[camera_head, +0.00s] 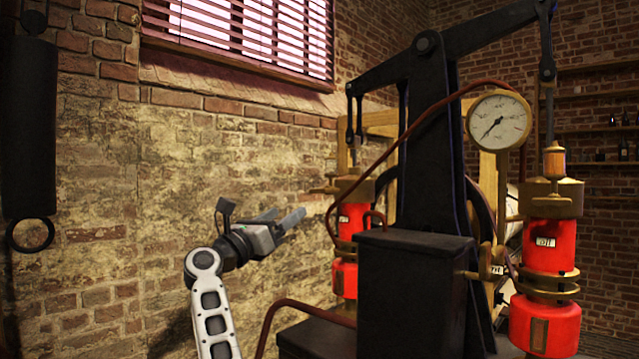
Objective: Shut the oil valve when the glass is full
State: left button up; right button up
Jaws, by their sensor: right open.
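My right gripper (288,217) is at the left of the middle, at the end of a white and grey arm. Its fingers are apart and point right toward the machine, with nothing seen between them. I do not see a glass, and no oil flow shows. A brass fitting (490,262) with a small tag sits beside the black box of the machine; I cannot tell whether it is the oil valve. The gripper is well to the left of it, on the other side of the box. My left gripper is not in view.
A black beam machine (430,150) with a round gauge (499,121) fills the right half. Red cylinders (545,325) stand at its right and behind the black box (410,295). A red-brown hose (292,304) curves at the front. Brick wall (100,240) lies behind.

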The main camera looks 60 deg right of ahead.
aim_at(317, 191)
jog(key=p+x, duration=0.3)
jog(key=x, duration=0.9)
jog(key=shift+r, duration=0.1)
jog(key=shift+s+d+r, duration=0.1)
jog(key=shift+d+r, duration=0.05)
jog(key=shift+d, duration=0.4)
jog(key=c, duration=1)
jog(key=shift+m+b, duration=0.6)
jog(key=shift+b, duration=0.15)
jog(key=shift+o, duration=0.2)
jog(key=shift+m+g, duration=0.3)
jog(key=shift+g, duration=0.1)
